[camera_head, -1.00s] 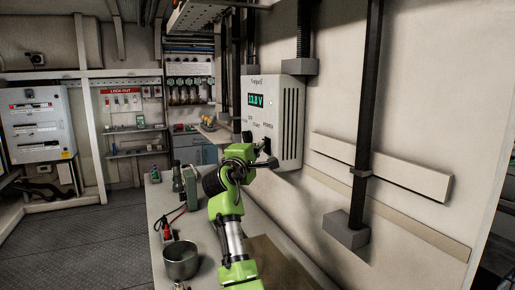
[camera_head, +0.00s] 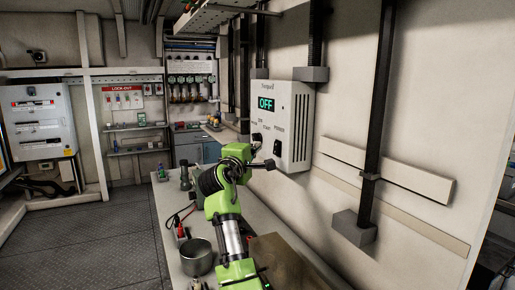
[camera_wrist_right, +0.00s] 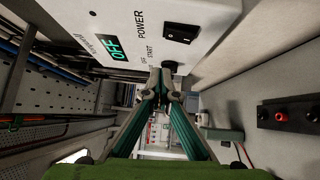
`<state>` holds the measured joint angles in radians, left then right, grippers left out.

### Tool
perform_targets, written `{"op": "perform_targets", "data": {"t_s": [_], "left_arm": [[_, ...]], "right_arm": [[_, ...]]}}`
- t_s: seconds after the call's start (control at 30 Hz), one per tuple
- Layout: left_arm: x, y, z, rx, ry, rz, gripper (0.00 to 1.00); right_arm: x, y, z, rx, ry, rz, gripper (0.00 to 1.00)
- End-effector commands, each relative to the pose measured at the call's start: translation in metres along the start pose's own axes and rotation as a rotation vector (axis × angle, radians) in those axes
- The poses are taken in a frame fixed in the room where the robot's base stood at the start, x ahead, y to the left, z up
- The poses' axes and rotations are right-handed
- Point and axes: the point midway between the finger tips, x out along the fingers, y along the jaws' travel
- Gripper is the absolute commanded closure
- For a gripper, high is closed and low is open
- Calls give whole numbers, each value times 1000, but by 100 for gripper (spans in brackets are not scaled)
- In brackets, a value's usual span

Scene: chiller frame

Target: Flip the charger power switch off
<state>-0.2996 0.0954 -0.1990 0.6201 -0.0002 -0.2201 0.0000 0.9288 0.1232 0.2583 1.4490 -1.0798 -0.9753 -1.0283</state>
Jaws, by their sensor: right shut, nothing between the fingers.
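The charger (camera_head: 284,125) is a pale box on the wall, and its display (camera_head: 266,104) reads OFF in green. The black power switch (camera_head: 277,148) sits low on its front, right of a round dark knob (camera_head: 257,139). In the right wrist view, the power switch (camera_wrist_right: 181,33) is beside the POWER label, with the dark knob (camera_wrist_right: 171,67) just past my fingertips. My right gripper (camera_head: 268,163) is shut and empty just below the switch, apparently apart from it. In the right wrist view its fingers (camera_wrist_right: 160,76) meet at the tips. My left gripper is not in view.
A workbench (camera_head: 290,232) runs along the wall below the charger, with a metal pot (camera_head: 197,257) and a green device with red leads. Conduits and a horizontal rail (camera_head: 390,175) are on the right wall. The floor (camera_head: 90,245) at left is clear.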

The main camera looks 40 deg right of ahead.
Motion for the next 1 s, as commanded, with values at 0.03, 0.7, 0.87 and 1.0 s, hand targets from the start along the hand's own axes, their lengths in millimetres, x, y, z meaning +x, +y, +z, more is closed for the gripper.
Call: {"op": "perform_targets", "data": {"t_s": [0.03,0.7,0.87,1.0], "left_arm": [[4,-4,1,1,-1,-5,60],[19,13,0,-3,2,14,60],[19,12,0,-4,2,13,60],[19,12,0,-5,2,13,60]], "right_arm": [[-7,-2,1,2,-1,-1,100],[-83,9,2,0,-2,-2,100],[-83,9,2,0,-2,-2,100],[-83,9,1,0,-2,-2,100]]}}
